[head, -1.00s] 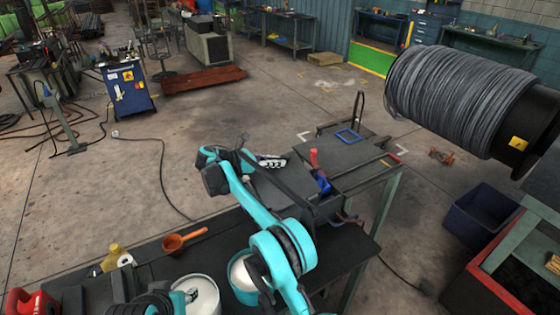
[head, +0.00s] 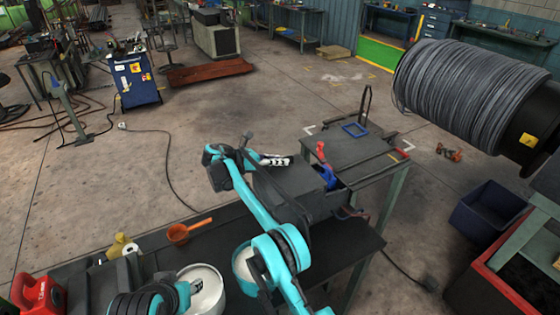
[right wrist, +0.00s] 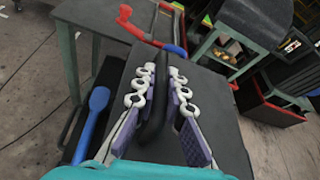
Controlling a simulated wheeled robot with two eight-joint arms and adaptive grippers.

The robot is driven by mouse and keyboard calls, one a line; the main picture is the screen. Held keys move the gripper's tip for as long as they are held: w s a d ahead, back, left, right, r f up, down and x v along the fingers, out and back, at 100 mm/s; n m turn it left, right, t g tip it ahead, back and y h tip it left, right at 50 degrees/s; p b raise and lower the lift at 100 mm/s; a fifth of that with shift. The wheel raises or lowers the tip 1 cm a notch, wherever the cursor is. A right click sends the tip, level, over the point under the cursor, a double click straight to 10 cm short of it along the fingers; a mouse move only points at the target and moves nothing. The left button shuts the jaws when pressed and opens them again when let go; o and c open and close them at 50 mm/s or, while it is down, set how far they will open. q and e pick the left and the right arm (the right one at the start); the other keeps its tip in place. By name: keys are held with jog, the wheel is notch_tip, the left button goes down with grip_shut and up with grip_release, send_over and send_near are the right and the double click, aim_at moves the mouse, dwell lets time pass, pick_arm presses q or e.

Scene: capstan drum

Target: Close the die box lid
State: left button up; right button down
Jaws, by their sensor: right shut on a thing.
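The die box (head: 308,204) appears as a dark box at the near side of the grey work table, partly hidden by my right arm. Its dark lid (right wrist: 205,112) fills the middle of the right wrist view as a flat panel; its exact tilt is hard to tell. My right gripper (head: 276,160) is at the lid's far left in the head view. In the right wrist view its white and purple fingers are shut on a black handle (right wrist: 156,125) on the lid. My left gripper (head: 194,288) is low over a white bucket; its fingers are too unclear to judge.
An orange ladle (head: 182,232) lies on the dark bench (head: 225,232). A large cable drum (head: 465,90) is at the right.

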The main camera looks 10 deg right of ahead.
aim_at(261, 172)
jog(key=c, duration=1.8)
grip_release()
jog(key=shift+c, duration=0.2)
jog(key=shift+a, duration=0.1)
jog(key=v, duration=0.7)
jog(key=shift+a, duration=0.2)
jog(key=shift+r, duration=0.1)
